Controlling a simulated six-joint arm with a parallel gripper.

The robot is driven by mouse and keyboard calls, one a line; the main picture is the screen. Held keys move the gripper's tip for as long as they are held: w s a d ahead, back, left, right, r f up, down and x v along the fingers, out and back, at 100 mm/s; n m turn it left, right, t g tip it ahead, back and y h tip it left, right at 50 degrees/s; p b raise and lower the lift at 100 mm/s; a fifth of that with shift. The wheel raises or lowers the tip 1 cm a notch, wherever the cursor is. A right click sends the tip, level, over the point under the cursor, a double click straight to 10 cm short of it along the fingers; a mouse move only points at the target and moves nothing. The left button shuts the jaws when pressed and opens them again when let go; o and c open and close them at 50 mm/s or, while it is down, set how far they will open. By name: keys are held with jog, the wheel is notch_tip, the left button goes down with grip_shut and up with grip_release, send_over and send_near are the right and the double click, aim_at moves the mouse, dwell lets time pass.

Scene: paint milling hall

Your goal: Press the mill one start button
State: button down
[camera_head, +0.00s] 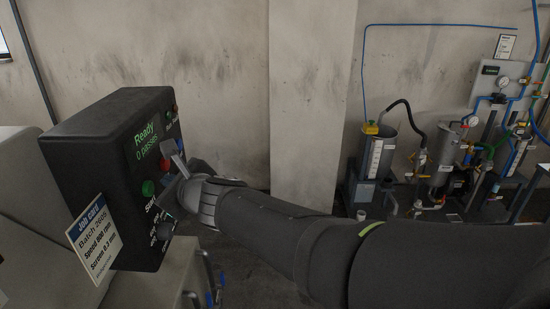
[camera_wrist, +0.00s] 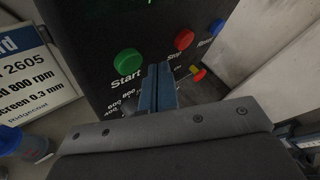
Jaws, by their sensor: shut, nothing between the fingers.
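The black mill control box (camera_head: 105,165) stands at the left in the head view, its display (camera_head: 146,141) reading "Ready 0 passes". The round green button labelled Start (camera_head: 148,188) is on its face; it also shows clearly in the wrist view (camera_wrist: 127,62). A red button (camera_wrist: 184,40) sits to its right. My gripper (camera_head: 178,158) is shut and empty in front of the panel. In the wrist view its fingertips (camera_wrist: 158,68) lie right of the green button and below the red one. Whether the fingertips touch the panel I cannot tell.
A speed dial scale (camera_wrist: 126,102) is partly hidden beside my fingers. A blue button (camera_wrist: 216,27) is farther right. A job card (camera_head: 94,240) hangs on the box. A metal vessel (camera_head: 375,155) and piping stand at the right by the wall.

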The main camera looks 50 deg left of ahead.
jog(key=shift+s+a, duration=0.4)
jog(key=shift+a, duration=0.05)
dwell(0.6)
dwell(0.5)
jog(key=shift+w+d, duration=0.8)
jog(key=shift+w+d, duration=1.75)
jog(key=shift+d, duration=0.05)
jog(key=shift+s+a, duration=0.1)
jog(key=shift+w+d, duration=1.3)
jog(key=shift+w, duration=0.05)
jog(key=shift+s, duration=0.1)
